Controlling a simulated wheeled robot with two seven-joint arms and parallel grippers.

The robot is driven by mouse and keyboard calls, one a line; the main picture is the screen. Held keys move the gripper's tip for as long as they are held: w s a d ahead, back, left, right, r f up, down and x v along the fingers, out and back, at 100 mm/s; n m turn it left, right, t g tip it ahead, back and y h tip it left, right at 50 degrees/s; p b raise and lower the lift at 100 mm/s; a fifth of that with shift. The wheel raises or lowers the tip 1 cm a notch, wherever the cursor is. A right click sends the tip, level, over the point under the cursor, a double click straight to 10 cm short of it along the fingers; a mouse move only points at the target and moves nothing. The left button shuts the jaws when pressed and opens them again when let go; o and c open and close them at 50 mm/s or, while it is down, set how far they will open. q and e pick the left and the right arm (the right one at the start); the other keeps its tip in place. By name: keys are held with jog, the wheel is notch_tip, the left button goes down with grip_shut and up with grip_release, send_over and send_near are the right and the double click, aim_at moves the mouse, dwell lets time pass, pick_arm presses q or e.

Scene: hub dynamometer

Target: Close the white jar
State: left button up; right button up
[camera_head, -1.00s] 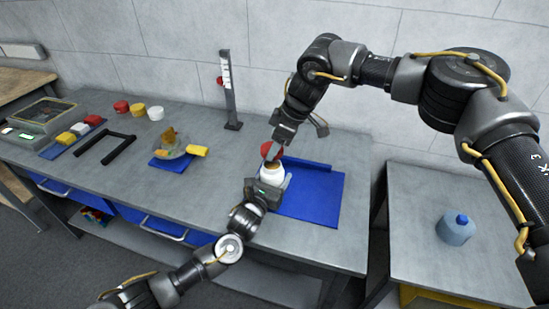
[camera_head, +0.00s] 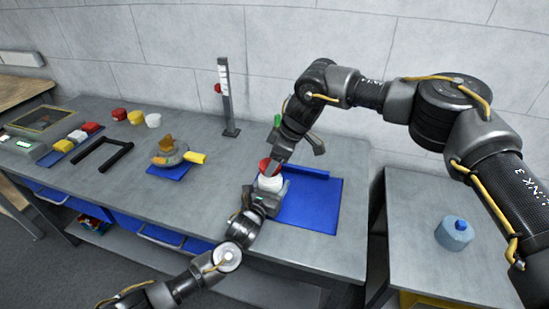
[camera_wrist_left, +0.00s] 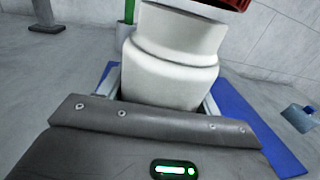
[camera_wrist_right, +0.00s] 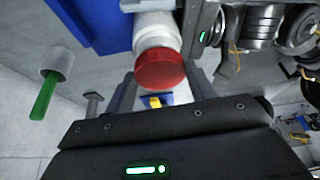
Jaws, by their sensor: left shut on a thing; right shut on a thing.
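The white jar (camera_head: 270,184) stands upright at the left edge of the blue mat (camera_head: 312,207). My left gripper (camera_head: 267,195) is shut around the jar's body; the left wrist view shows the white body (camera_wrist_left: 168,75) between its fingers. My right gripper (camera_head: 272,163) comes from above and is shut on the red lid (camera_head: 266,166). The lid is at the jar's mouth, and in the right wrist view the lid (camera_wrist_right: 160,68) lies right against the white neck. In the left wrist view the lid (camera_wrist_left: 225,3) is mostly cut off. I cannot tell whether it is seated.
A dark upright stand (camera_head: 227,95) is behind the mat. To the left are a plate with food-like pieces (camera_head: 170,152), a black frame (camera_head: 103,157), loose red, yellow and white caps (camera_head: 136,117) and a grey device (camera_head: 40,128). A blue container (camera_head: 454,234) stands on the right table.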

aim_at(273, 185)
jog(key=shift+f, duration=0.35)
jog(key=shift+f, duration=0.6)
dwell(0.3)
pick_arm(q)
grip_shut()
pick_arm(e)
jog(key=shift+s+a+f+m+t, duration=0.1)
jog(key=shift+s+m+t, duration=0.05)
jog(key=shift+m, duration=0.35)
jog(key=shift+s+a+m+t, duration=0.1)
jog(key=shift+m+t, duration=0.05)
jog(key=shift+m, duration=0.35)
jog(key=m, duration=0.2)
jog(key=m+t+h, duration=0.1)
jog(key=m, duration=0.1)
jog(key=m+t+h, duration=0.1)
jog(key=m, duration=0.1)
jog(key=shift+s+a+m, duration=0.2)
jog(key=shift+s+m, duration=0.05)
jog(key=shift+m, duration=0.15)
jog(key=m, duration=0.2)
jog(key=m+h, duration=0.2)
jog(key=m, duration=0.1)
jog(key=shift+a+m+t, duration=0.3)
jog(key=shift+t, duration=0.1)
jog(key=shift+m+h, duration=0.4)
jog(key=shift+m, duration=0.5)
jog(key=o, duration=1)
jog(key=shift+c, duration=0.2)
